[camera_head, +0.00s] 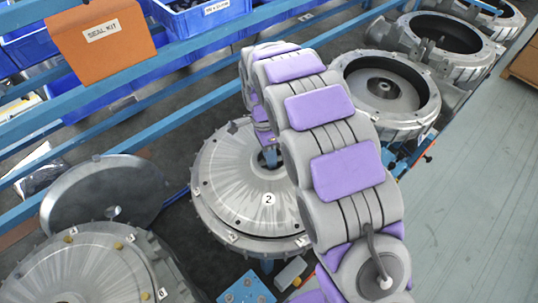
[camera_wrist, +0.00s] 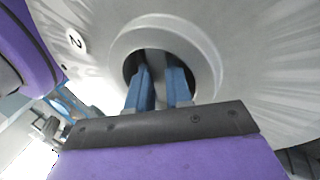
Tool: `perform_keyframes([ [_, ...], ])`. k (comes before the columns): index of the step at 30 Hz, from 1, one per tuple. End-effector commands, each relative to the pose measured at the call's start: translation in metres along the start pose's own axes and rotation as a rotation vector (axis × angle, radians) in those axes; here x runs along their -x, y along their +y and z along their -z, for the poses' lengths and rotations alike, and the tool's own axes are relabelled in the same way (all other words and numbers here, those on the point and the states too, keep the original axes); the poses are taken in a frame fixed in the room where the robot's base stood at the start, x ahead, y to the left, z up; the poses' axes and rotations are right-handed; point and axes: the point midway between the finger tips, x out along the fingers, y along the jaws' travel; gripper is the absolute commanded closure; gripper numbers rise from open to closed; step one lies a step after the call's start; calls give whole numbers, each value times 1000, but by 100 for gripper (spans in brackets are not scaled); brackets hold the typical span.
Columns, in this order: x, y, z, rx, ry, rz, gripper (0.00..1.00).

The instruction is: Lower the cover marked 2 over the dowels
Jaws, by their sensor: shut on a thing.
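The grey, ribbed, round cover marked 2 (camera_head: 235,190) is at the middle of the head view. It also fills the top of the wrist view (camera_wrist: 255,60), with its number at the upper left. My gripper (camera_head: 270,160) is at the cover's central hub. In the wrist view its two blue fingers (camera_wrist: 160,85) reach into the hub's round opening and are shut on the cover there. A flanged rim with small white tags (camera_head: 232,238) shows around the cover's lower edge, with a dark line between them. I cannot make out dowels under the cover; the contact there is hidden.
A round housing marked 0 (camera_head: 85,270), with brass-coloured pegs (camera_head: 118,245), is at lower left. A smooth grey disc (camera_head: 100,190) lies behind it. Open housings (camera_head: 425,105) line the upper right. Blue rails (camera_head: 200,45), a seal kit box (camera_head: 105,40) and blue bins are at upper left.

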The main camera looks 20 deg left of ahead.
Motion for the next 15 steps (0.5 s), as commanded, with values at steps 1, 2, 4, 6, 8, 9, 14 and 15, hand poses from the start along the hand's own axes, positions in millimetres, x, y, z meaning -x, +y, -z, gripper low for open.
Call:
perform_keyframes([
  [1, 1, 0, 0, 0, 0, 2, 100],
  [2, 0, 0, 0, 0, 0, 2, 100],
  [4, 0, 0, 0, 0, 0, 2, 100],
  [6, -1, -1, 0, 0, 0, 2, 100],
  [8, -1, -1, 0, 0, 0, 2, 100],
  [9, -2, -1, 0, 0, 0, 2, 100],
  [14, -3, -1, 0, 0, 0, 2, 100],
  [15, -3, -2, 0, 0, 0, 2, 100],
])
